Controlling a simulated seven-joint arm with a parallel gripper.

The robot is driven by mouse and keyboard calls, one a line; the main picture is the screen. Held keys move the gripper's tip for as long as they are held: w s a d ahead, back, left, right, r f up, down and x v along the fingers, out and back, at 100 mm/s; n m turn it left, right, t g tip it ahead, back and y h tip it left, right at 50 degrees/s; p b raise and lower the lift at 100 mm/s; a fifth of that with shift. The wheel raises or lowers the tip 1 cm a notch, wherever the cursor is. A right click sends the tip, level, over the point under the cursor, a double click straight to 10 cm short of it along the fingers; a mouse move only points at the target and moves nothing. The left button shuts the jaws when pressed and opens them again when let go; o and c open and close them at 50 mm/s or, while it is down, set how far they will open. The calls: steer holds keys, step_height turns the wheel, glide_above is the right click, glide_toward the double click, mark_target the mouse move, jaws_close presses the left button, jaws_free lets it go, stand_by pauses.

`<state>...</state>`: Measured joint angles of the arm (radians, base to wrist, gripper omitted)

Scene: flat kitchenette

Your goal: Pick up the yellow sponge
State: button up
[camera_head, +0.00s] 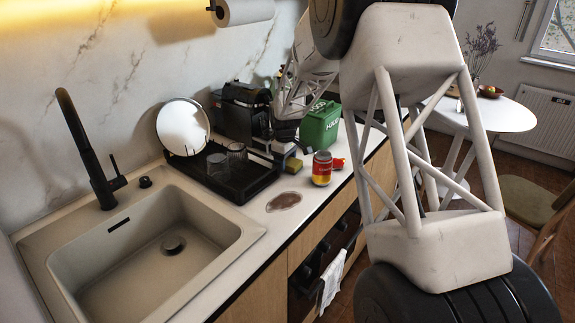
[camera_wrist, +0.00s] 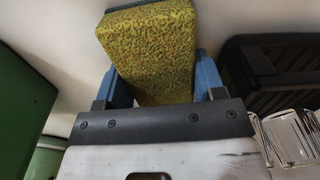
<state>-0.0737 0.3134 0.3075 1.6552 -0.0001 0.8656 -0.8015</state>
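The yellow sponge (camera_wrist: 150,45) fills the upper middle of the wrist view, with a mottled yellow-green face. My gripper (camera_wrist: 158,75) has one blue finger at each side of it. The fingers stand apart by about the sponge's width, and the sponge lies between them. I cannot tell whether they press on it. In the head view the sponge (camera_head: 293,164) is small, at the counter between the drying rack and the red-yellow jar. My gripper (camera_head: 286,131) is just above it there, its fingers hardly visible.
The black drying rack (camera_head: 238,184) with glasses is left of the sponge. The jar (camera_head: 322,168) and a green canister (camera_head: 320,126) stand close on the right. A coffee machine (camera_head: 243,112) is behind. A brown oval patch (camera_head: 283,201) lies on the counter in front.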

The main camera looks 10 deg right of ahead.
steer(key=shift+r, duration=0.1)
steer(key=shift+r, duration=4.95)
steer(key=o, duration=0.3)
steer(key=shift+c, duration=1.4)
steer(key=shift+s+a, duration=0.3)
steer(key=shift+s, duration=0.15)
steer(key=s+a+f, duration=0.1)
steer(key=s+a, duration=0.3)
steer(key=s, duration=0.7)
steer(key=s+a+f, duration=0.1)
steer(key=s+a, duration=0.3)
steer(key=s, duration=0.7)
steer(key=shift+s, duration=0.15)
